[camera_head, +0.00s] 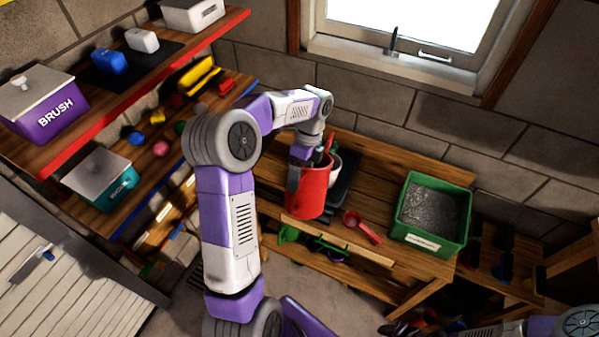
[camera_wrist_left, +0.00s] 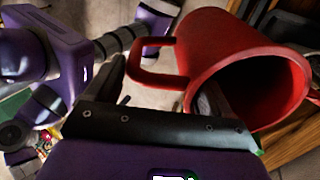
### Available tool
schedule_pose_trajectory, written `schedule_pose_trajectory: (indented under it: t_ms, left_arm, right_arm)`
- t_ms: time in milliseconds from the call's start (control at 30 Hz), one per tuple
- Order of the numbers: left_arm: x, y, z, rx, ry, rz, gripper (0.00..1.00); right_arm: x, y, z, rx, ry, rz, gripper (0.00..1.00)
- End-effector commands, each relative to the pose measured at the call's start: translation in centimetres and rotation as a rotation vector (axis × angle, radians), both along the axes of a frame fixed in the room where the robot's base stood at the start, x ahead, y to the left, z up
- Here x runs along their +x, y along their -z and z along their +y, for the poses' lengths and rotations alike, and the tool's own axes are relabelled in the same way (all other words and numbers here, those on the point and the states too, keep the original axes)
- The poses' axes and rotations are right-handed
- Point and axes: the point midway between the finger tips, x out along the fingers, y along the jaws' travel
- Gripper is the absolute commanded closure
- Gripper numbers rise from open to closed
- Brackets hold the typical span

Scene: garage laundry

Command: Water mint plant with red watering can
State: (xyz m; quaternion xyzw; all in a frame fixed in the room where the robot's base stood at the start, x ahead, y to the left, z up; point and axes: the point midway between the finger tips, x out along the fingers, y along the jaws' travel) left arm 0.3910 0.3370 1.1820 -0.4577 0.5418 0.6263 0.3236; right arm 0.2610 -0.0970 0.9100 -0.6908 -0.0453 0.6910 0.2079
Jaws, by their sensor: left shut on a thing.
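The red watering can (camera_head: 314,192) is held in front of the wooden bench, its open top tilted towards the camera in the left wrist view (camera_wrist_left: 205,45). A white round pot-like thing (camera_head: 335,168) is partly hidden behind the can and my gripper. I see no mint leaves, and cannot tell whether that white thing is the plant's pot. My right arm enters at the lower right, where its gripper is too dark and cut off to read.
A green bin (camera_head: 432,212) with dark grey contents stands on the bench's right. A red scoop (camera_head: 361,227) lies near its front edge. A black tray (camera_head: 347,180) lies behind the can. Shelves with a purple brush box (camera_head: 45,105) and teal box (camera_head: 101,180) stand left.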

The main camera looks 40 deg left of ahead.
Motion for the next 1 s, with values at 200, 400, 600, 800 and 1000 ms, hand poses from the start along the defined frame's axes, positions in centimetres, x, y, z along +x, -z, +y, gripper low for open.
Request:
schedule_pose_trajectory:
  t_ms: [200, 400, 600, 800, 1000]
  left_arm:
    - [0.3, -1.1, 0.1, -0.007, 0.000, 0.029, 0.94]
    - [0.6, -1.6, 0.1, -0.013, 0.000, 0.058, 0.94]
    - [1.1, -2.3, 0.2, -0.024, 0.001, 0.103, 0.94]
    - [1.4, -3.1, 0.3, -0.035, 0.001, 0.147, 0.94]
    - [1.5, -3.4, 0.3, -0.039, 0.001, 0.166, 0.94]
  right_arm:
    - [0.0, -1.9, 0.0, 0.000, 0.000, 0.000, 0.49]
    - [0.0, -3.3, 0.0, 0.000, 0.000, 0.000, 0.49]
    - [0.0, -4.1, 0.0, 0.000, 0.000, 0.000, 0.49]
    - [0.0, -4.4, 0.0, 0.000, 0.000, 0.000, 0.49]
    - [0.0, -4.5, 0.0, 0.000, 0.000, 0.000, 0.49]
